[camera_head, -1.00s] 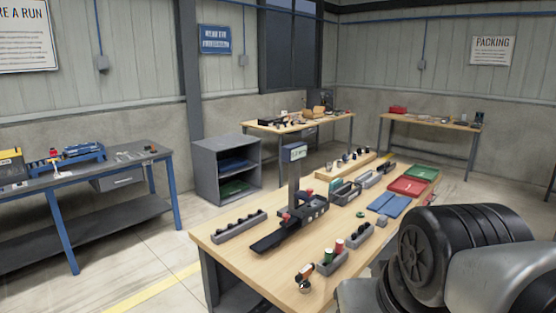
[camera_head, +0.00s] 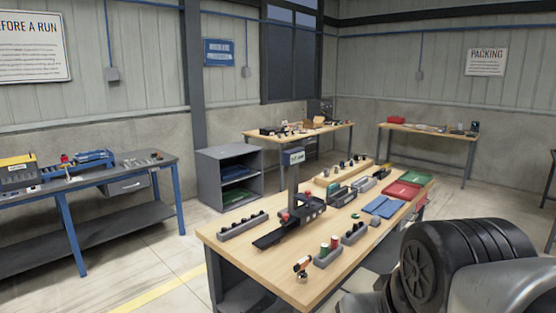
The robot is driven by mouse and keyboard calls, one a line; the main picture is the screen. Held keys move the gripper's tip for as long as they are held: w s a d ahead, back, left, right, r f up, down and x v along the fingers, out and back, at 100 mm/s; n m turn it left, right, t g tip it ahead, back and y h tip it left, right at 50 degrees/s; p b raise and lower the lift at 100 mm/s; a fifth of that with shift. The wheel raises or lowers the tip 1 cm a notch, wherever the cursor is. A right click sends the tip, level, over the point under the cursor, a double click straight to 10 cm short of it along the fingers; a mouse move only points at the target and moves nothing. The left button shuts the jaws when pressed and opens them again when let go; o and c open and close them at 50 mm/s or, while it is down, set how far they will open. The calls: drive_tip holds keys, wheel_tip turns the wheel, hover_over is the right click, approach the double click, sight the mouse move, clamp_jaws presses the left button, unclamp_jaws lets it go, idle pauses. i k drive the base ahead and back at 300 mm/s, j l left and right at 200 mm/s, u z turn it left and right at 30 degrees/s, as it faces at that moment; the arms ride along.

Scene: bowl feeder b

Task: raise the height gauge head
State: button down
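The height gauge (camera_head: 293,200) appears to be the upright grey column with a small display at its top (camera_head: 296,156), standing on the wooden bench in the middle of the view. A dark base (camera_head: 282,233) with red parts is at its foot. The position of its sliding head is too small to tell. My arm's dark and grey links fill the lower right corner, apart from the bench. My gripper is not in view.
A blue-legged workbench (camera_head: 100,191) stands left. A grey shelf unit (camera_head: 230,178) stands behind. Floor is open at front left.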

sight(305, 197)
drive_tip(key=i+l+z, duration=0.3)
drive_tip(key=i+z, duration=0.2)
drive_tip(key=i, duration=0.3)
drive_tip(key=i+z, duration=0.45)
drive_tip(key=i, duration=0.35)
